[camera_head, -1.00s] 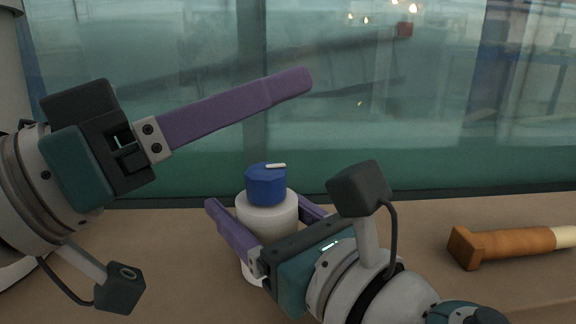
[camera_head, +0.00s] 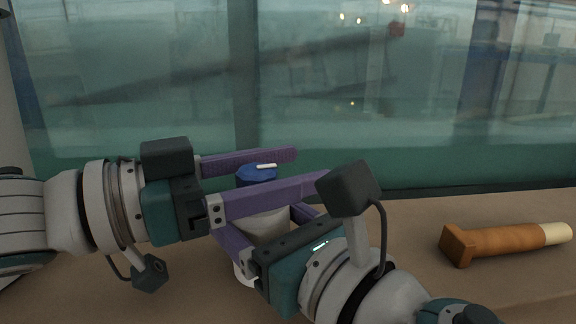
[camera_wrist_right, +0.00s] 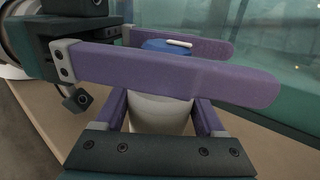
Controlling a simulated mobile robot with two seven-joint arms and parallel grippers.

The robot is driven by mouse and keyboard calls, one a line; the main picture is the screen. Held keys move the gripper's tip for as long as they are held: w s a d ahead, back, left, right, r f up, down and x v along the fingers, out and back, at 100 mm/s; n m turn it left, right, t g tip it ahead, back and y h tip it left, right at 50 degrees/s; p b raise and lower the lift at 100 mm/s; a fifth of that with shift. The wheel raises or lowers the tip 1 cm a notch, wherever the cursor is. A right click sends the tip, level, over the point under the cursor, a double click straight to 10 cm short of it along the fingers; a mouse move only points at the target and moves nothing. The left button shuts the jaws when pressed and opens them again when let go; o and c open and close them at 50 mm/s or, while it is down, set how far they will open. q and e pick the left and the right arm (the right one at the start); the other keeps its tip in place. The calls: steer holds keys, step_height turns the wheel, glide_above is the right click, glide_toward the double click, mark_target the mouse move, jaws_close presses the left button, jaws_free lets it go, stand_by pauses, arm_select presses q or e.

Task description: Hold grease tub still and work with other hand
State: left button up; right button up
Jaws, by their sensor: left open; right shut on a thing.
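The grease tub (camera_head: 262,224) is a white round tub with a blue lid (camera_head: 256,174) that has a small white mark on top. It stands on the bench in the middle of the head view, and the right wrist view also shows its white body (camera_wrist_right: 160,114). My right gripper (camera_head: 268,232) is shut on the tub's body, one finger on each side. My left gripper (camera_head: 282,172) is open, with its two long purple fingers on either side of the blue lid, level with it. The near left finger hides part of the lid and upper tub.
A brown tool with a block head and pale handle end (camera_head: 505,240) lies on the bench at the right. The glass wall (camera_head: 350,100) of the flume rises behind the bench. The bench top (camera_head: 410,225) is clear between the tub and the tool.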

arm_select(q)
steer(key=shift+d, duration=0.15)
jaws_close()
stand_by(0.5)
